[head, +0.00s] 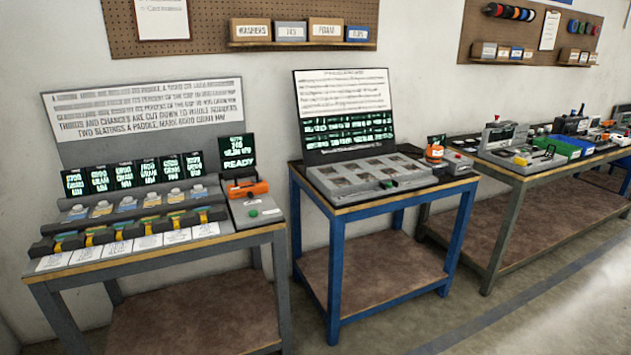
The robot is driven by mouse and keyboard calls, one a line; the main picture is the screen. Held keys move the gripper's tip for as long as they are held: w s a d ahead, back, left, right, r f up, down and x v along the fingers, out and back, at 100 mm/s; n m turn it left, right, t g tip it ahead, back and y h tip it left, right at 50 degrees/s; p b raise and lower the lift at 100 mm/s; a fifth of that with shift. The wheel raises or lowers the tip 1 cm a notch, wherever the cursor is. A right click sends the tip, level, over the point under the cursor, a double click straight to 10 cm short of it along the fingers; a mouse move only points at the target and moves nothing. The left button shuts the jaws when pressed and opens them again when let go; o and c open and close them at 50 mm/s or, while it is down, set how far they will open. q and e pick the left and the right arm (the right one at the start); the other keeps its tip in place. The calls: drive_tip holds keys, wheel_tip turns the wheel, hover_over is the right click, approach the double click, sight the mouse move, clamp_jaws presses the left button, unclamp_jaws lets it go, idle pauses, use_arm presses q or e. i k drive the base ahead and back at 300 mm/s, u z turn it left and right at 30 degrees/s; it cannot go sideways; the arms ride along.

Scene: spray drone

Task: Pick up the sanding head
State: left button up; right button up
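No part is clearly recognisable as the sanding head at this distance. An orange and dark tool-like object (247,187) lies at the right end of the left bench, by a grey box with a green button. A smaller round orange and dark object (434,152) sits at the right rear of the blue-legged bench. I cannot tell whether either is the sanding head. Neither of my grippers shows in the head view.
The left bench (160,253) carries a row of stations and small displays. The blue bench (395,200) holds a grey tray (368,178) below a sign board (346,112). A long bench (515,172) at right is crowded. Floor at front right is free.

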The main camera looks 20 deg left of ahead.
sight(258, 185)
drive_tip(key=z, duration=0.6)
drive_tip(key=i, duration=2.35)
drive_tip(key=u, duration=1.1)
drive_tip(key=i, duration=0.75)
drive_tip(key=u, duration=0.75)
